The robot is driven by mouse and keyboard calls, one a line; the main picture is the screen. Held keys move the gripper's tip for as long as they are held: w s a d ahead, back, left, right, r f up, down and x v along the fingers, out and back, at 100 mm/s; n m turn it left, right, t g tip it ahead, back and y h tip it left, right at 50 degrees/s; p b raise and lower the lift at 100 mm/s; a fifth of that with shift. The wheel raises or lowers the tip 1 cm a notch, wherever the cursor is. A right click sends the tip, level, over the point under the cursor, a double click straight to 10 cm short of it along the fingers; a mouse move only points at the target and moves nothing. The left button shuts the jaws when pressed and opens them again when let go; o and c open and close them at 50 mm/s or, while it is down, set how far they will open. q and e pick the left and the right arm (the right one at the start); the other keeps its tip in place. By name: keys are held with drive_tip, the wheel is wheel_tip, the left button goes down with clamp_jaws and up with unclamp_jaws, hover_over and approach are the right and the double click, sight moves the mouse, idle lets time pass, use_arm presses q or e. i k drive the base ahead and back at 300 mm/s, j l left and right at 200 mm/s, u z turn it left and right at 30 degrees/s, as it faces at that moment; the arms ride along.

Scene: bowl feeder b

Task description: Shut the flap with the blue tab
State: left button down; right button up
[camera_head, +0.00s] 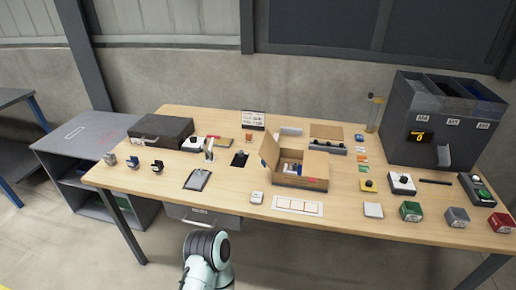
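Three small grey blocks stand in a row at the table's left end. The middle block (132,161) seems to carry a blue part, possibly the blue tab. The left block (110,158) has an orange part, and the right block (157,166) looks dark blue or black. They are too small to tell how each flap stands. An open cardboard box (311,184) with raised flaps sits mid-table, with some white and blue contents. One of my arm links shows at the bottom, well short of the blocks. Neither gripper shows.
The wooden table (240,196) also holds a dark case (160,131), a clipboard (198,179), a white card strip (297,206) and several small button boxes at the right. A tall dark dispenser (437,120) stands back right. Bare table lies around the left blocks.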

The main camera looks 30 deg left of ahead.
sight(269, 150)
drive_tip(key=k+j, duration=0.1)
drive_tip(key=j, duration=0.35)
drive_tip(key=k+j+z, duration=0.1)
drive_tip(key=j, duration=0.3)
drive_tip(key=k+j, duration=0.1)
drive_tip(key=j, duration=0.35)
drive_tip(key=k+j+z, duration=0.1)
drive_tip(key=j, duration=0.3)
drive_tip(key=k+j, duration=0.15)
drive_tip(key=j, duration=0.3)
